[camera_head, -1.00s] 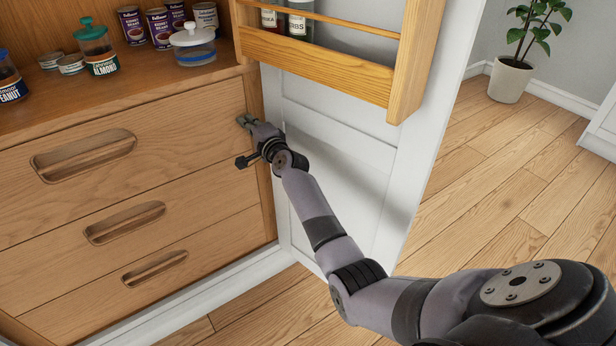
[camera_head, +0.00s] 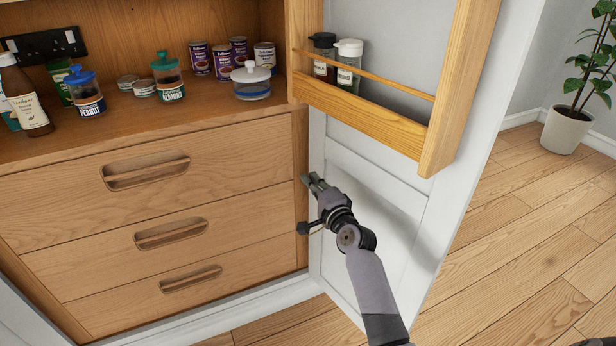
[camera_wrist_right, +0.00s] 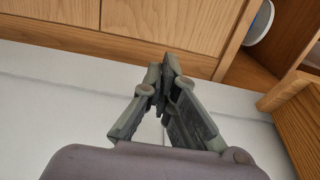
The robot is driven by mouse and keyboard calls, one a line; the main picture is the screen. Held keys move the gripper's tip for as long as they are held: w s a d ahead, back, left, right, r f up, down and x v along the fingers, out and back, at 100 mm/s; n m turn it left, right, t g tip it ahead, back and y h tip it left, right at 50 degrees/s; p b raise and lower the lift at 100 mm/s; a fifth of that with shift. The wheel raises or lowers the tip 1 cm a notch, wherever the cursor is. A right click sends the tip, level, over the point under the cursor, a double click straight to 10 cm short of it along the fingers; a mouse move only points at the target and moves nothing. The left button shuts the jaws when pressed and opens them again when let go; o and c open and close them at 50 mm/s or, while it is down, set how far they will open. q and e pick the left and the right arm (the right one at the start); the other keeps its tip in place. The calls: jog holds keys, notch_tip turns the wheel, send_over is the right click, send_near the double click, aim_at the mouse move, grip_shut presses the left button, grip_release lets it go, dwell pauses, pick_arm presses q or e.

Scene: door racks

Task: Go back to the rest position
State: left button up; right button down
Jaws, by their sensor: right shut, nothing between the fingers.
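My right gripper (camera_head: 309,181) is in front of the white door (camera_head: 375,190), close to the right edge of the wooden drawer unit (camera_head: 215,150). Its fingers are shut with nothing between them. The right wrist view shows the closed fingertips (camera_wrist_right: 165,68) against the white door panel, with wood fronts beyond. I cannot tell whether the gripper touches the door. My left gripper does not show in any view.
A wooden door rack (camera_head: 360,113) on the open door holds a black-lidded jar (camera_head: 322,58) and a white-lidded jar (camera_head: 347,68) above my right arm. Cans, jars and a bottle (camera_head: 24,98) stand on the counter. Open floor (camera_head: 520,240) and a potted plant (camera_head: 567,128) are at right.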

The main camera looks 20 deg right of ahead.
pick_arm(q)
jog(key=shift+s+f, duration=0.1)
pick_arm(e)
jog(key=shift+s, duration=0.25)
